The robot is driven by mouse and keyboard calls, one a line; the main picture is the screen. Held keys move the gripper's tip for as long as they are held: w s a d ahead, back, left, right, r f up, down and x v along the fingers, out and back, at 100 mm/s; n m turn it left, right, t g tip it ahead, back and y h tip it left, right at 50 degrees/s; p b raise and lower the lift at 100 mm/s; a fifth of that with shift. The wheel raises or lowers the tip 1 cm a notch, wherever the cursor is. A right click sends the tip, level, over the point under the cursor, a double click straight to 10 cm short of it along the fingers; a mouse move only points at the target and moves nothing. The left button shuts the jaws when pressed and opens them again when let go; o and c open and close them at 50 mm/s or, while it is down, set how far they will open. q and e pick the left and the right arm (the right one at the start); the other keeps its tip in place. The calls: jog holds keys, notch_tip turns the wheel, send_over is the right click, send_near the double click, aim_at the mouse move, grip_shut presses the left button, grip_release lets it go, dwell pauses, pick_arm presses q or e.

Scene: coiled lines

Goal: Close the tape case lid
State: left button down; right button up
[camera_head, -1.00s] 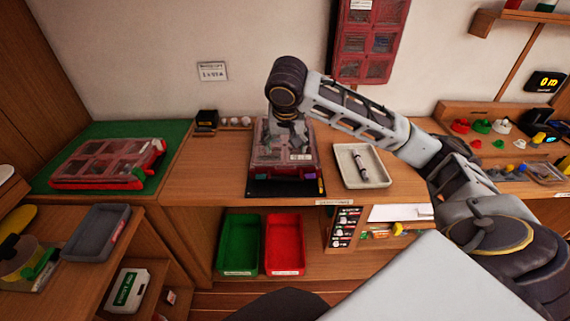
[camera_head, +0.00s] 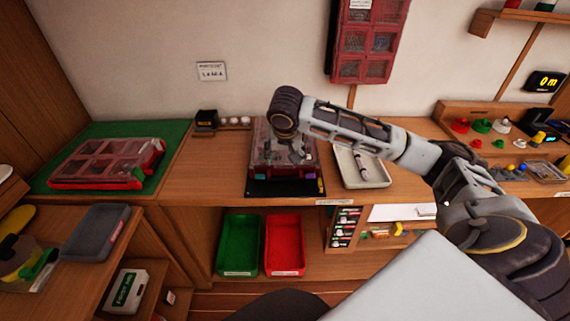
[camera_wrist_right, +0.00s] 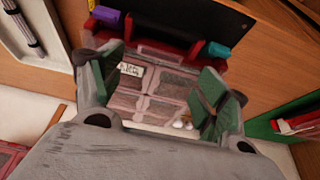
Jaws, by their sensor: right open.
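A red case with a clear, divided lid (camera_head: 268,158) lies on a black mat (camera_head: 285,188) in the middle of the bench. It also shows in the right wrist view (camera_wrist_right: 150,100), with a white label on the lid and a purple and a teal latch on its front edge. My right gripper (camera_head: 297,150) points down over the case. In the right wrist view its green-padded fingers (camera_wrist_right: 162,78) are apart, with the lid showing between them and nothing held. I cannot tell whether they touch the lid or whether it lies fully down. My left gripper is out of view.
A similar red case (camera_head: 105,163) lies on a green mat (camera_head: 165,140) at the left. A pale tray (camera_head: 375,177) with a pen-like item stands right of the middle case. Green (camera_head: 238,245) and red (camera_head: 285,245) bins sit below. Small parts fill the right side.

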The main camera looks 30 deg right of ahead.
aim_at(285, 165)
jog(key=shift+x, duration=2.95)
jog(key=shift+c, duration=0.3)
grip_shut()
